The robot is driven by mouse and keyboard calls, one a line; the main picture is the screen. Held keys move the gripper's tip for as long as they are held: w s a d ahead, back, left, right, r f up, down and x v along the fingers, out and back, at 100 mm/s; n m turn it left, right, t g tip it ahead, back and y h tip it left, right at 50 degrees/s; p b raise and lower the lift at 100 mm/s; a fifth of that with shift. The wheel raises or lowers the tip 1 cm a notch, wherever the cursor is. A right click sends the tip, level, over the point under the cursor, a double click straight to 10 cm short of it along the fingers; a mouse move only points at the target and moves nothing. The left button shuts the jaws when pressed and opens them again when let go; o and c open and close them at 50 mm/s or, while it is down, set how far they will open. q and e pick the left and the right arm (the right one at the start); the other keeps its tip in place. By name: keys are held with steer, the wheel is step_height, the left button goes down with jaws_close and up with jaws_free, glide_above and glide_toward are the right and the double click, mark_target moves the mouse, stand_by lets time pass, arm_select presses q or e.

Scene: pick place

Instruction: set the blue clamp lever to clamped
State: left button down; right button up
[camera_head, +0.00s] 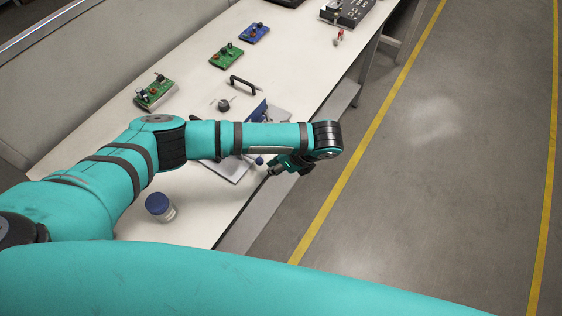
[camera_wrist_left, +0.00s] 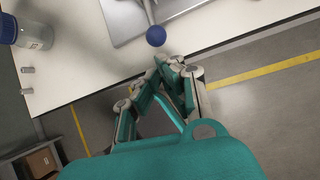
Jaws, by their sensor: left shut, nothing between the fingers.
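The lever shows in the left wrist view as a thin metal rod ending in a blue ball knob (camera_wrist_left: 156,36), above a grey metal plate (camera_wrist_left: 128,18). In the head view, the blue knob (camera_head: 259,161) shows just below my left forearm, beside the gripper. My left gripper (camera_head: 271,172) is shut and empty, with its fingertips close to the knob, at the table's front edge. In the left wrist view the gripper (camera_wrist_left: 166,66) points at the knob; I cannot tell if it touches. My arm hides much of the clamp, and the lever's pivot is out of sight. My right gripper is not in view.
Green circuit boards (camera_head: 155,92) and a blue board (camera_head: 254,33) lie further back. A black handle (camera_head: 243,84) stands behind my arm. The floor right of the table is clear.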

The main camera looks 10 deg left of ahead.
mark_target(262, 175)
arm_select(q)
steer(key=x, duration=0.3)
steer(key=shift+a+f, duration=0.4)
steer(key=shift+f, duration=0.15)
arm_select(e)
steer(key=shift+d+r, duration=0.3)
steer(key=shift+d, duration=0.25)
